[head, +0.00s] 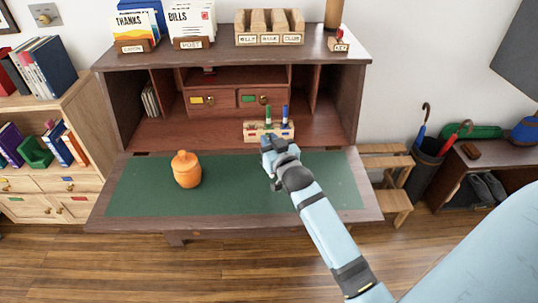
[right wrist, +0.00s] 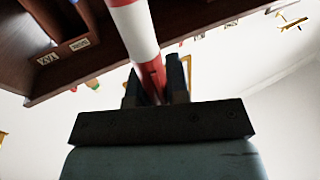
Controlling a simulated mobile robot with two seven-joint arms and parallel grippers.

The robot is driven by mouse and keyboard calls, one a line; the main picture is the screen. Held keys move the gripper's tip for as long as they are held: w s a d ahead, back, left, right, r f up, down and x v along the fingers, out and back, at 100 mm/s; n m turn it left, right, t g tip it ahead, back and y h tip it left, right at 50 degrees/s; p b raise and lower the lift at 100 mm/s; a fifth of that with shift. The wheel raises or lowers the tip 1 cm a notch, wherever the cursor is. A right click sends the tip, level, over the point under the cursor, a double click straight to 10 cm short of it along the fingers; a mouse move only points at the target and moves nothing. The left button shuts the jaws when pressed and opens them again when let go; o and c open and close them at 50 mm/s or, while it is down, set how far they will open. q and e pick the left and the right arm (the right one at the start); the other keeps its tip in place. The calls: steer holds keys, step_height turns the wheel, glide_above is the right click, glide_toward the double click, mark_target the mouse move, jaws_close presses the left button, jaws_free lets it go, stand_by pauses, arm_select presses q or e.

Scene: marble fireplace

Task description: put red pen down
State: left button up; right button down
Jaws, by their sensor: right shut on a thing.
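My right gripper (head: 272,150) is over the green desk surface, just in front of a light wooden pen holder (head: 254,138). The holder carries a green pen (head: 268,115) and a blue pen (head: 285,115). In the right wrist view my right gripper (right wrist: 157,88) is shut on the red pen (right wrist: 151,75), which has a wide white band. The pen runs up past the fingers and out of the top of that view. In the head view I cannot make out the red pen at the gripper. My left gripper is not in view.
An orange lidded jar (head: 187,172) stands on the green desk mat (head: 235,203), left of my arm. Drawers (head: 201,100) and side compartments are behind the holder. Letter racks stand on the top shelf (head: 215,57). The mat is clear between jar and arm.

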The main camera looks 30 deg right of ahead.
steer(key=shift+f, duration=2.3)
steer(key=shift+b, duration=0.3)
steer(key=shift+f, duration=0.15)
steer(key=c, duration=1.1)
jaws_free()
